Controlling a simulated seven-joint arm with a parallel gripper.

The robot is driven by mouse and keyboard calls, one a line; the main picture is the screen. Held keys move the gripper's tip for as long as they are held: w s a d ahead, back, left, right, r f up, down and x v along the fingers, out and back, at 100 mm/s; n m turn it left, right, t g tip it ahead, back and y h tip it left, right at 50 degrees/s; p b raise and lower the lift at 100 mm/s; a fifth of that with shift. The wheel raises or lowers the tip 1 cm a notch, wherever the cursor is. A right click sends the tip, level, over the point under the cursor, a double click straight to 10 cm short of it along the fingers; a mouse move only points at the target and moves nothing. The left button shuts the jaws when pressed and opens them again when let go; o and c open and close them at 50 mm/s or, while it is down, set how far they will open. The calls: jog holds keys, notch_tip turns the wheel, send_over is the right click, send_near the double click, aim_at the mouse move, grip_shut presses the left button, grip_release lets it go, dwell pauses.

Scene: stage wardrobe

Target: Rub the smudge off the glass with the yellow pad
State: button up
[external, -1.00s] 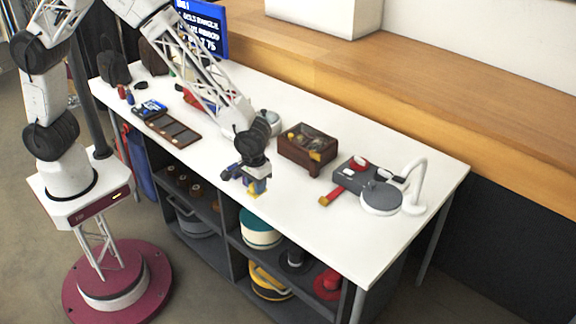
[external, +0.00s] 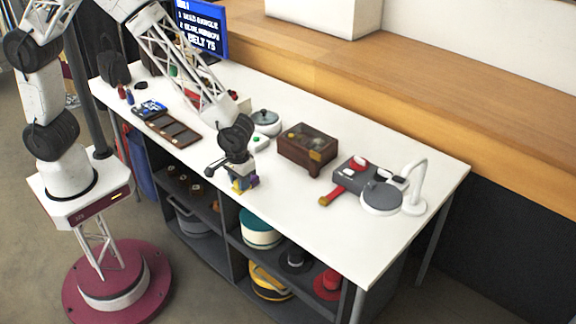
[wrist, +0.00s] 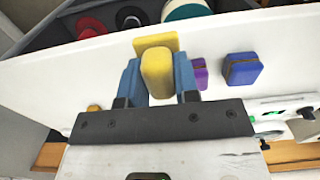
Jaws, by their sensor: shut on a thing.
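The yellow pad (wrist: 158,72) is between the two blue fingers of my gripper (wrist: 158,82) in the wrist view, and the fingers are shut on it. In the external view my gripper (external: 240,177) is low over the front edge of the white table, with a bit of the yellow pad (external: 239,188) showing below it. I cannot tell if the pad touches the table. A brown wooden box with a glass top (external: 309,140) stands to the right, apart from my gripper. No smudge can be made out on the glass at this size.
In the wrist view a purple block (wrist: 200,74) and a blue block (wrist: 242,70) lie beside the pad. A red-handled tool (external: 344,186) and a white lamp (external: 415,185) stand right of the box. A round lidded pot (external: 265,122) is behind my gripper. The table's front right is clear.

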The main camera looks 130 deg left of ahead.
jog(key=o, duration=0.5)
jog(key=shift+c, duration=0.2)
jog(key=c, duration=0.3)
jog(key=shift+w+a+r, duration=0.15)
jog(key=shift+w+a, duration=0.1)
jog(key=shift+a, duration=0.4)
jog(key=a+r, duration=0.3)
jog(key=a, duration=0.7)
jog(key=a+r, duration=0.4)
jog(key=a, duration=0.7)
jog(key=w+a+r, duration=0.1)
jog(key=a+r, duration=0.2)
jog(key=a, duration=0.8)
jog(key=shift+w+r, duration=0.1)
jog(key=shift+r, duration=0.2)
